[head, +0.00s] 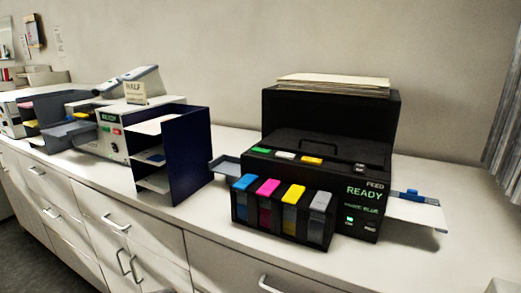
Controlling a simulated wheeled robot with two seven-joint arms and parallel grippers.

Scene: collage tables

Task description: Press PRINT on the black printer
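The black printer (330,115) stands on the white counter right of centre. Green, white and yellow buttons (286,156) lie on the top front edge. I cannot tell which button is PRINT. Neither gripper is in view.
Ink tanks in blue, magenta, yellow and grey (282,208) stand before the printer. Paper lies on top (333,83); a sheet (414,212) sticks out right with a blue clip. A dark blue sorter (187,155) and white machine (112,135) stand left. The counter (470,185) is clear at right.

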